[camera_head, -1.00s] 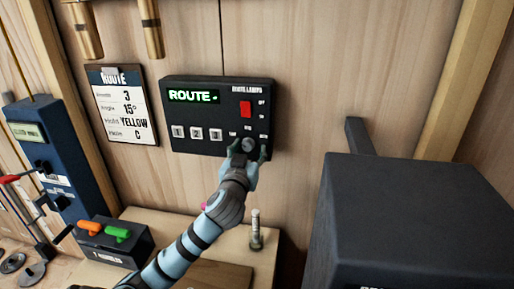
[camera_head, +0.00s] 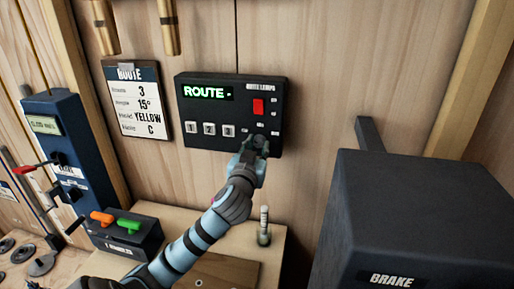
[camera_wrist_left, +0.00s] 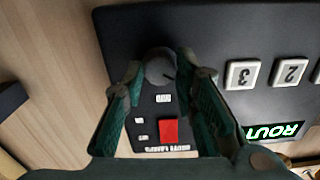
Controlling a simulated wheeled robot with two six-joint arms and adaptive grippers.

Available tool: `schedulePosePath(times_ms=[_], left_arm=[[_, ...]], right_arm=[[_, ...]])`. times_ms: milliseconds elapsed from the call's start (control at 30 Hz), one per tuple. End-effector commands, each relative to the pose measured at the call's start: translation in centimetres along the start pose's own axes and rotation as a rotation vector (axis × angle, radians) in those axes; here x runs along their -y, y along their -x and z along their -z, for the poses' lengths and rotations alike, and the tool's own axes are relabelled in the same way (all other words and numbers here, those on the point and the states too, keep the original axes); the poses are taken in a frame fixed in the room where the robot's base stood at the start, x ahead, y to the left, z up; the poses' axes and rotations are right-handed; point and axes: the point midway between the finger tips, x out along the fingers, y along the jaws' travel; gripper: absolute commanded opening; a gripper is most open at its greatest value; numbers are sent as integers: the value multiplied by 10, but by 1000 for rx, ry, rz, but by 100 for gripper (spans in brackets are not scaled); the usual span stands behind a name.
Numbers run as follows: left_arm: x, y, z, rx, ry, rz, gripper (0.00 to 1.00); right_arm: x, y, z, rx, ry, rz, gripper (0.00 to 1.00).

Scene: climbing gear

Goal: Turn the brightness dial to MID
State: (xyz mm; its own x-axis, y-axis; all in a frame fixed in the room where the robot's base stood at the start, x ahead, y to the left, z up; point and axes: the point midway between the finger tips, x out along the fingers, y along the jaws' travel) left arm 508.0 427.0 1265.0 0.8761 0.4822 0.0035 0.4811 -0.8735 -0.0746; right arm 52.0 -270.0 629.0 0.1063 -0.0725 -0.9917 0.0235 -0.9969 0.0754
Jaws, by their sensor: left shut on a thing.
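The route lamps panel (camera_head: 232,110) is a black box on the wooden wall, with a green "ROUTE" display, a red switch (camera_head: 258,106) and three white number buttons. The round dark brightness dial (camera_head: 259,143) sits at its lower right, partly hidden by my gripper. My left gripper (camera_head: 253,146) is shut on the dial. In the left wrist view the grey dial (camera_wrist_left: 160,68) lies between the two fingertips, with a dark pointer mark toward the lower right. Small labels sit around it, too small to read. My right gripper is not in view.
A black brake box (camera_head: 430,215) stands close at the right. A white route card (camera_head: 136,100) hangs left of the panel. A box with orange and green levers (camera_head: 125,236) and an upright metal peg (camera_head: 264,226) stand below. A blue unit (camera_head: 62,150) is at the far left.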

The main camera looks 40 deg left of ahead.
Motion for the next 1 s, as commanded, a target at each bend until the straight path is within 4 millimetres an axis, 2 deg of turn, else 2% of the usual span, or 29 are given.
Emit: schedulePosePath(times_ms=[1000], left_arm=[[2, 0, 0, 2, -833, 2, 0]], right_arm=[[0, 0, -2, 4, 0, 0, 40]])
